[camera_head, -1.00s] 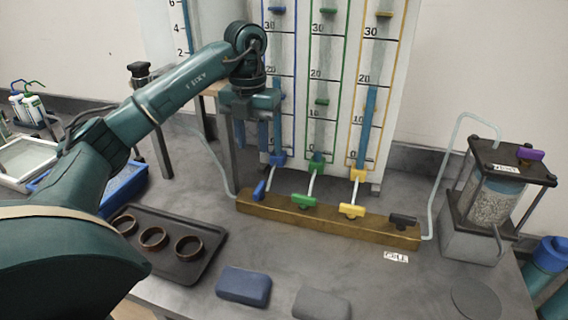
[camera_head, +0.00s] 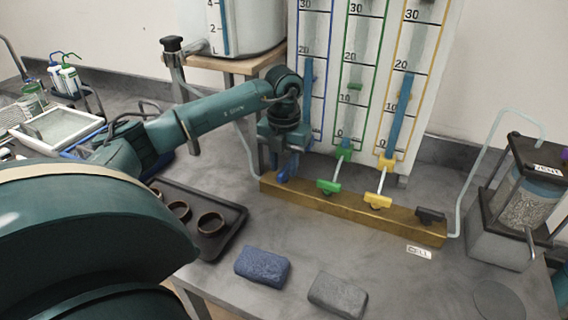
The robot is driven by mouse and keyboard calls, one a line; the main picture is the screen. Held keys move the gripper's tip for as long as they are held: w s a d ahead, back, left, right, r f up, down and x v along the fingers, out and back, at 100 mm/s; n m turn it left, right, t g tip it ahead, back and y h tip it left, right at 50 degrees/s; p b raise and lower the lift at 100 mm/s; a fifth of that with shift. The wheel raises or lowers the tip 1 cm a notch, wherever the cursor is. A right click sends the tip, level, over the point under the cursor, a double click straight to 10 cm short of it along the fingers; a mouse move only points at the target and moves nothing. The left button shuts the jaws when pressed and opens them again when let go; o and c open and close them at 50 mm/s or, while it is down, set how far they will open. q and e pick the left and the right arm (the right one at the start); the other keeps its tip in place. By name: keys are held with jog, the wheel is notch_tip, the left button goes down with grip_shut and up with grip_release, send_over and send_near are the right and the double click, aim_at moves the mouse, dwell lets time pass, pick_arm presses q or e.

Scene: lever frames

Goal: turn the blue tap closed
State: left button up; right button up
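The blue tap (camera_head: 289,172) is at the left end of the brass manifold (camera_head: 350,213), mostly hidden by my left gripper (camera_head: 285,165). The gripper points down right at the tap; I cannot tell whether its fingers are around it or touching it, nor how far they are apart. The green tap (camera_head: 329,187) and the yellow tap (camera_head: 377,200) stand to the right on the same manifold. A blue-framed tube (camera_head: 309,90) with a blue water column rises behind the gripper. My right gripper is not in view.
A black tap (camera_head: 431,215) is at the manifold's right end. A dark tray (camera_head: 232,238) with brown rings, a blue block (camera_head: 262,266) and a grey block (camera_head: 338,294) lie in front. A gravel-filled cell (camera_head: 522,208) stands at the right. Bare table lies before the manifold.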

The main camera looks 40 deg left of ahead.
pick_arm(q)
jog(key=shift+f, duration=0.3)
jog(key=shift+c, duration=0.5)
grip_shut()
